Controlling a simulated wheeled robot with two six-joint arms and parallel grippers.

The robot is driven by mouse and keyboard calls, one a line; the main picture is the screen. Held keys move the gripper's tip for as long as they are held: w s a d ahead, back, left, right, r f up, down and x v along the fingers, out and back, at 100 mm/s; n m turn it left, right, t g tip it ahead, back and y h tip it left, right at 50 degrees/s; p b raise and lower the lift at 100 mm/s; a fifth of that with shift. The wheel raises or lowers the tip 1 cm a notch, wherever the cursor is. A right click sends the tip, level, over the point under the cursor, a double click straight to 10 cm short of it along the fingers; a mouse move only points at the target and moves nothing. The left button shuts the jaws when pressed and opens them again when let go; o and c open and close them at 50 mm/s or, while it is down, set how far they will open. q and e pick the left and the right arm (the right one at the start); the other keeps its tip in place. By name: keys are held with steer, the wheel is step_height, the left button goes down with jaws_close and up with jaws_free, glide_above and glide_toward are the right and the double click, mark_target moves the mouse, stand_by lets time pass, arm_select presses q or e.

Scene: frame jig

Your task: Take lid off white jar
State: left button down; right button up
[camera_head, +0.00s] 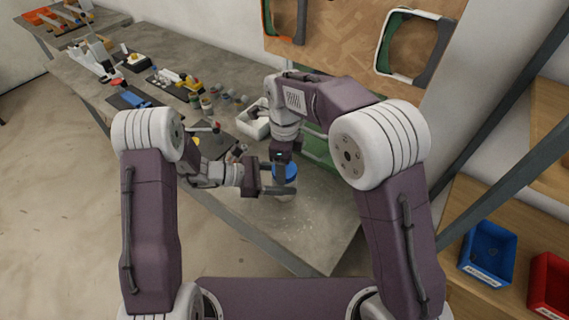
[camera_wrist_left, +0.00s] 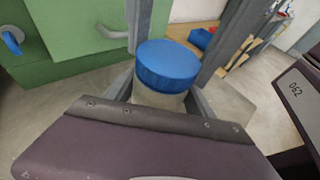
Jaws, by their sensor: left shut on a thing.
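The white jar (camera_head: 283,193) stands at the near end of the grey workbench with its blue lid (camera_head: 286,172) on. My left gripper (camera_head: 268,190) is shut around the jar's body from the side. In the left wrist view the pale jar body (camera_wrist_left: 158,98) sits between my left fingers, below the blue lid (camera_wrist_left: 168,66). My right gripper (camera_head: 285,153) points down from above, right at the lid. In the left wrist view grey upright bars flank the lid and look like its fingers. Whether they touch the lid is unclear.
A white bin (camera_head: 254,121) stands on the bench behind the jar, with small parts and tools further left. A board with frames (camera_head: 411,45) rises at the back. Blue (camera_head: 488,252) and red (camera_head: 550,285) bins sit on a wooden shelf at right.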

steer(key=c, duration=0.8)
steer(key=n, duration=0.6)
steer(key=shift+n, duration=0.4)
steer(key=n, duration=1.2)
steer(key=shift+r+n, duration=0.1)
steer(key=shift+n, duration=0.3)
steer(key=n, duration=1.2)
steer(key=shift+n, duration=0.3)
steer(key=n, duration=1.1)
